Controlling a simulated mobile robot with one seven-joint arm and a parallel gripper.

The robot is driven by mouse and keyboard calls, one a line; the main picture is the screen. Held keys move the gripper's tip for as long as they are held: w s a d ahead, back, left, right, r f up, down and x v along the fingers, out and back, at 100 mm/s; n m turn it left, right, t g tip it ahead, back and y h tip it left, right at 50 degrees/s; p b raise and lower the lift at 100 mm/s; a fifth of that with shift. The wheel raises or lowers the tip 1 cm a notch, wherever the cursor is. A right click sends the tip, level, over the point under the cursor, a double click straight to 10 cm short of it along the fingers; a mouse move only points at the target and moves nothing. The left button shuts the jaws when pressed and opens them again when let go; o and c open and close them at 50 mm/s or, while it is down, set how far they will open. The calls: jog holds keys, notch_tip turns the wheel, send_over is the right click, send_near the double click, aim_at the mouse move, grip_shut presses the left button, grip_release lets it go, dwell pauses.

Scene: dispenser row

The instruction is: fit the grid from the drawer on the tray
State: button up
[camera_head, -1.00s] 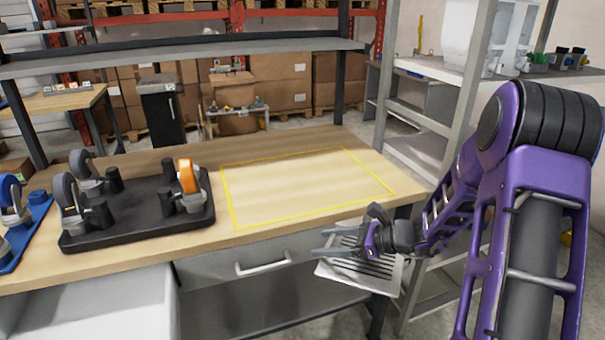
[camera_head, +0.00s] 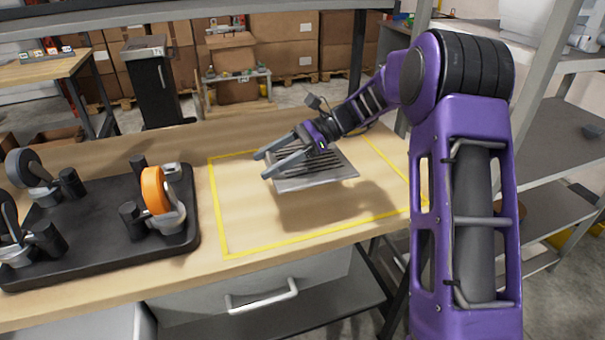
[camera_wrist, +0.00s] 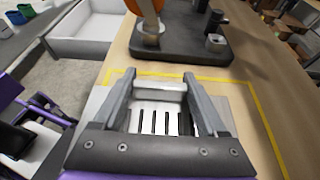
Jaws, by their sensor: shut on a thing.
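My gripper (camera_head: 286,164) is shut on the grid (camera_head: 330,172), a grey metal plate with several slots. The grid is held nearly flat above the yellow-outlined area, with a shadow below it. In the wrist view the grid (camera_wrist: 165,122) shows between the two fingers (camera_wrist: 158,92). The black tray (camera_head: 95,232) lies on the table to the left, with black posts and caster wheels on it, one orange. The tray also shows at the top of the wrist view (camera_wrist: 195,42). A grey drawer front with a handle (camera_head: 262,298) is below the table edge.
A wooden table (camera_head: 215,268) carries everything. The yellow outline (camera_head: 320,233) encloses bare wood. A white open drawer or bin (camera_wrist: 88,38) shows in the wrist view. A metal shelf rack (camera_head: 560,120) stands on the right. A shelf beam (camera_head: 200,22) crosses above the table.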

aim_at(273, 205)
notch_tip(273, 205, down, 10)
jog(key=shift+r+b, duration=0.1)
jog(key=shift+b, duration=0.65)
jog(key=o, duration=1.5)
jog(key=shift+d+r, duration=0.15)
jog(key=shift+d, duration=0.1)
jog(key=p+v, duration=0.1)
jog(key=v, duration=1)
jog(key=shift+d+r, duration=0.1)
jog(key=shift+d, duration=0.1)
